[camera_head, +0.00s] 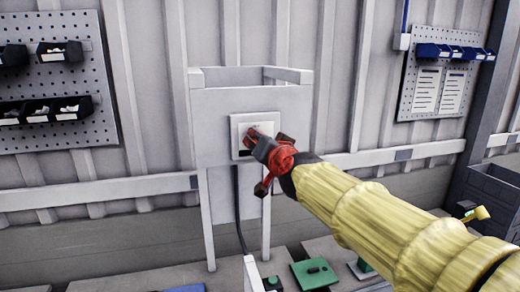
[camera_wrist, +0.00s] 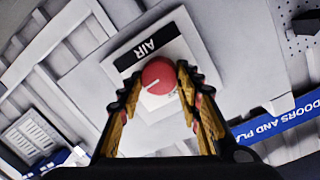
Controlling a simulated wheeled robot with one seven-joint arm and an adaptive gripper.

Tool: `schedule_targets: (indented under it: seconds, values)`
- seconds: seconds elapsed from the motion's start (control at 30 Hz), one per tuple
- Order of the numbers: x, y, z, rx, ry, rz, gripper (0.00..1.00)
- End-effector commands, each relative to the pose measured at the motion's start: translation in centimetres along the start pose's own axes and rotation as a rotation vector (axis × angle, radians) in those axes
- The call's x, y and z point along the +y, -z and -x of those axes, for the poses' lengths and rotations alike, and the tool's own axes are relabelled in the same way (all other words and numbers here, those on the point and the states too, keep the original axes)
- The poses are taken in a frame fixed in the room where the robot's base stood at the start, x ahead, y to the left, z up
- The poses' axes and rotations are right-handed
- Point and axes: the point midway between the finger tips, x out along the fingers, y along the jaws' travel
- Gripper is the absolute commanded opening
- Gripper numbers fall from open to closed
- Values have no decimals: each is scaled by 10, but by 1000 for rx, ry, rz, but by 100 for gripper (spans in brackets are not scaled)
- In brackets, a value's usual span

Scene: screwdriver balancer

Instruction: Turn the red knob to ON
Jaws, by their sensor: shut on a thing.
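The red knob (camera_wrist: 158,77) is round, with a pale line on its face that points to the lower left in the wrist view. It sits on a white plate (camera_wrist: 178,45) under a black label reading "AIR", which appears upside down in this view. My gripper (camera_wrist: 157,80) has one finger on each side of the knob and is shut on it. In the head view, my gripper (camera_head: 259,146) reaches the plate (camera_head: 238,124) on the front of a pale box and hides most of the knob. I see no ON mark.
The pale box (camera_head: 210,110) stands on legs against a corrugated wall, with a dark cable below. Pegboards with bins hang at left (camera_head: 55,95) and right (camera_head: 440,80). A green object (camera_head: 314,273) lies low in front. A dark crate (camera_head: 492,195) stands at right.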

Motion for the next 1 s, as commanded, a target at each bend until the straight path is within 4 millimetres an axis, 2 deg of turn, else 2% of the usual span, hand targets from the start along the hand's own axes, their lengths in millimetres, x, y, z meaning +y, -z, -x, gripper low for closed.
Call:
schedule_targets:
  seconds: [0.3,0.73,0.77,1.0]
  values:
    - [1,-2,-1,-7,6,-78,9]
    - [1,-1,0,-7,7,-85,9]
    - [1,-1,0,-7,7,-85,36]
    - [1,0,0,-6,7,-85,49]
